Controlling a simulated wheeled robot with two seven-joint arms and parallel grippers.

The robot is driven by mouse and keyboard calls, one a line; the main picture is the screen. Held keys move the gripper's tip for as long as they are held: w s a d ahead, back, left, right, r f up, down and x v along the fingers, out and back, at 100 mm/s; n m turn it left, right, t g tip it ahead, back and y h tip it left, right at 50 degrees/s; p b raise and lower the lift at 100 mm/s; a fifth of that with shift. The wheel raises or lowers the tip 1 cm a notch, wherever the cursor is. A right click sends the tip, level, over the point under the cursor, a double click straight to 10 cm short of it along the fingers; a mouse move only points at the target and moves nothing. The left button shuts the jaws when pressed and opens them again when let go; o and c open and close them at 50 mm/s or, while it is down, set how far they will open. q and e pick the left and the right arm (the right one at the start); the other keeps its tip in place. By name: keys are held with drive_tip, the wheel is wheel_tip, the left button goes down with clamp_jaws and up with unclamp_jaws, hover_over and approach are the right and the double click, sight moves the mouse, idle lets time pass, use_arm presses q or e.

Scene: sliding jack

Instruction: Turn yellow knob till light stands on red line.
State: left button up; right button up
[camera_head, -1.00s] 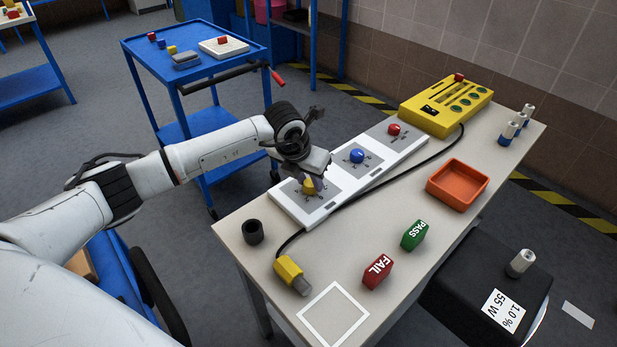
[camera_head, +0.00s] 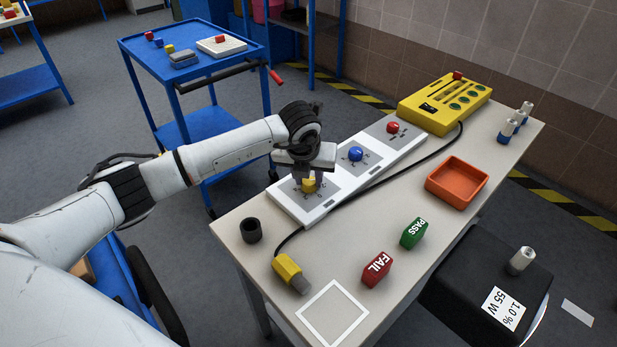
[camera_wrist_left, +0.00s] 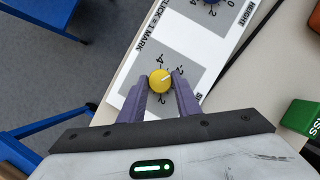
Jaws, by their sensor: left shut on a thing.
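The yellow knob (camera_head: 309,186) sits on the nearest grey plate of a long white panel (camera_head: 318,210). In the left wrist view the knob (camera_wrist_left: 158,84) has a white pointer mark aimed to the upper right, with a printed number scale around it. My left gripper (camera_head: 309,180) is over the knob. In the left wrist view its two purple fingers (camera_wrist_left: 160,79) stand on either side of the knob, shut on it. I cannot make out a light or a red line in either view. My right gripper is not in view.
A blue knob (camera_head: 356,153) and a red knob (camera_head: 393,127) are farther along the panel. A yellow box (camera_head: 445,103) stands at the far end. A black cable runs beside the panel. A black cup (camera_head: 251,230) and an orange tray (camera_head: 457,183) stand on the table.

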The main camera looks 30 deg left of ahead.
use_arm(q)
drive_tip(key=o, duration=1)
drive_tip(key=v, duration=1)
drive_tip(key=shift+r, duration=0.15)
drive_tip(key=shift+s, duration=0.1)
